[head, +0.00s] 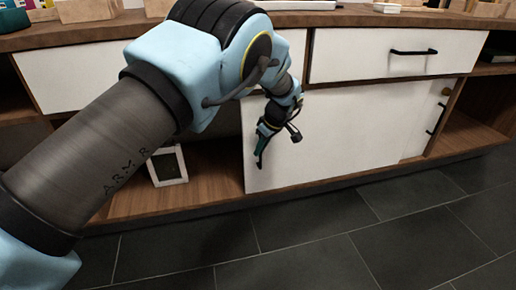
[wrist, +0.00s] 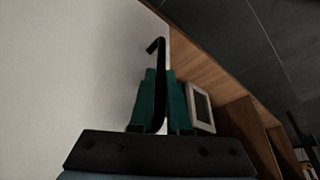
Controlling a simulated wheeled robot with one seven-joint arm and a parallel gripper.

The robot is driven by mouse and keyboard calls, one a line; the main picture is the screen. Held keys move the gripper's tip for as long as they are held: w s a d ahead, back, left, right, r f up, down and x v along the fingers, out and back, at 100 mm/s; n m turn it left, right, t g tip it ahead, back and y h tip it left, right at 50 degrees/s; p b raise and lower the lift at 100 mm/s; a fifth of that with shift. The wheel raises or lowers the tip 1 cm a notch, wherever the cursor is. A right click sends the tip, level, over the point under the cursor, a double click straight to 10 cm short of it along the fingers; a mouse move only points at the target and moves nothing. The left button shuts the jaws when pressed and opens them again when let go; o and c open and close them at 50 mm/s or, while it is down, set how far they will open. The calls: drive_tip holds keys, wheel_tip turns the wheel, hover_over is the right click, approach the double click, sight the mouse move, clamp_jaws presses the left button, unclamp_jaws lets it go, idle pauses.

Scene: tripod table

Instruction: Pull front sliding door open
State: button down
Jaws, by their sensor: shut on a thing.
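The front sliding door (head: 330,140) is a white panel low in the wooden cabinet; it also fills the left of the wrist view (wrist: 65,75). Its left edge stands beside an open compartment. My gripper (head: 262,148) is at the left part of this door. In the wrist view my gripper (wrist: 157,98) has its green fingers shut on a black bar handle (wrist: 155,47), whose bent end sticks out past the fingertips.
The open compartment (head: 215,165) left of the door holds a white picture frame (head: 168,166). A white drawer (head: 395,55) with a black handle is above the door. Another black handle (head: 437,118) is at the right. Dark tiled floor (head: 300,240) in front is clear.

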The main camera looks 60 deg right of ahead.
drive_tip(key=shift+w, duration=0.1)
drive_tip(key=c, duration=0.9)
unclamp_jaws()
drive_tip(key=p+v, duration=0.3)
drive_tip(key=v, duration=0.7)
drive_tip(key=shift+r, duration=0.35)
drive_tip(key=shift+s, duration=0.3)
